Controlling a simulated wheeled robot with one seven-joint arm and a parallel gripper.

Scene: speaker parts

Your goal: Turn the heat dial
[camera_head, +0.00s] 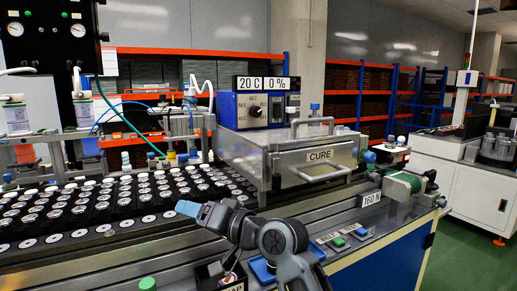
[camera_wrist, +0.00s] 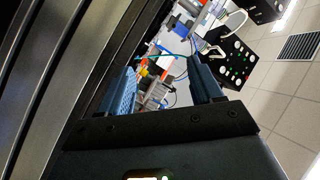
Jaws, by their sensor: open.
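The heat dial (camera_head: 256,111) is a dark round knob on the pale front of a blue control box (camera_head: 225,108). The box stands behind the metal CURE box (camera_head: 315,157). A sign (camera_head: 262,83) above the dial reads 20 C and 0 %. My gripper (camera_head: 190,209) is below and left of the dial in the head view, apart from it and pointing left. In the wrist view, my gripper (camera_wrist: 161,64) shows two spread blue fingers with nothing between them. The dial cannot be made out there.
A rack of several round speaker parts (camera_head: 100,205) fills the left of the bench. The CURE box's handle (camera_head: 320,173) juts forward. Cables hang at the back left.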

